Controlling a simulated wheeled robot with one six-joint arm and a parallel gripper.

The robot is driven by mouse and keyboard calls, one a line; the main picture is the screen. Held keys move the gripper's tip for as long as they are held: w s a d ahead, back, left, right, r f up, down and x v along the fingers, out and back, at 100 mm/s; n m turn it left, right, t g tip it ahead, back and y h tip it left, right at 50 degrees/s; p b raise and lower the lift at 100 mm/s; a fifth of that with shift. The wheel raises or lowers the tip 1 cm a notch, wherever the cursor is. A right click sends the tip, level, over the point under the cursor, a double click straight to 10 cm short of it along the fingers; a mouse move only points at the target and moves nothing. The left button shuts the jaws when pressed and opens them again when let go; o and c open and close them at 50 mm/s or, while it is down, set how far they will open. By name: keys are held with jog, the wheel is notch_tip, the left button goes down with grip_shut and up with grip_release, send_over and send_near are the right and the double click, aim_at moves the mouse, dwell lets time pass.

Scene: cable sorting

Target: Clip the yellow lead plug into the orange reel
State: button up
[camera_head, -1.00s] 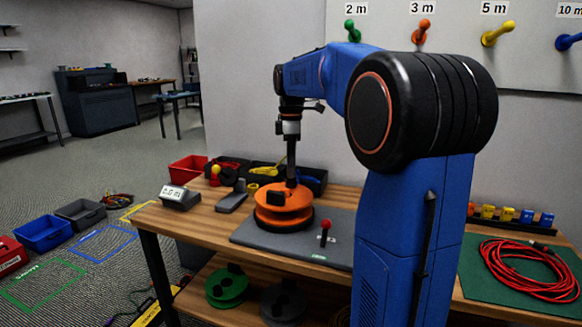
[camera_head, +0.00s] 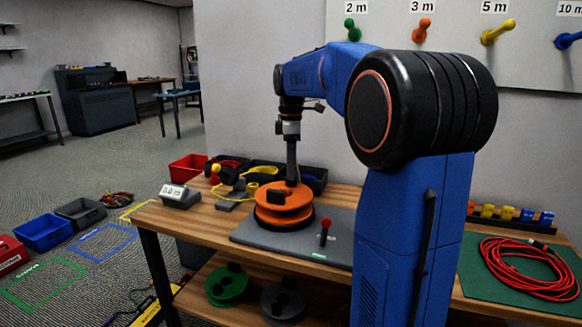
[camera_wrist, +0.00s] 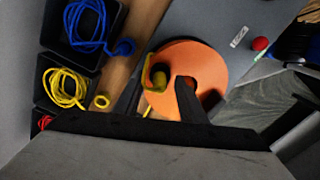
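The orange reel (camera_head: 284,207) sits upright on a grey mat at the left part of the bench, and shows in the wrist view (camera_wrist: 203,57). My gripper (camera_head: 291,183) points straight down at the reel's top. In the wrist view a yellow plug (camera_wrist: 158,78) shows over the reel beside a black finger (camera_wrist: 188,100). Whether the fingers touch the plug, and whether it sits in the reel, cannot be made out. Yellow cable (camera_head: 238,180) shows left of the reel, around a grey stand. A coiled yellow lead (camera_wrist: 65,88) lies in a black bin.
A blue lead (camera_wrist: 88,25) lies in another bin. A display box (camera_head: 180,195) stands at the bench's left end. A red-knobbed lever (camera_head: 325,230) stands in front of the reel. A red coil (camera_head: 525,267) lies on a green mat at right.

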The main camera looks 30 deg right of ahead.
notch_tip(320, 180, up, 17)
jog(key=shift+r, duration=0.2)
dwell(0.5)
jog(key=s+a+f+m+t, duration=0.1)
jog(key=s+a+f+m, duration=0.2)
jog(key=s+a+f, duration=0.4)
jog(key=s+a+f+m+t, duration=0.1)
jog(key=s+a+f+m, duration=0.25)
jog(key=s+f, duration=0.35)
jog(key=s+a+f+m+t, duration=0.1)
jog(key=s+a+f+m, duration=0.1)
jog(key=s+f, duration=0.6)
jog(key=s+a+f+m+t, duration=0.1)
jog(key=s+a+f+m, duration=0.2)
jog(key=s+f, duration=0.5)
notch_tip(320, 180, down, 3)
jog(key=shift+a+t, duration=0.15)
jog(key=shift+t, duration=0.25)
jog(key=shift+s+m, duration=0.15)
jog(key=shift+m, duration=0.1)
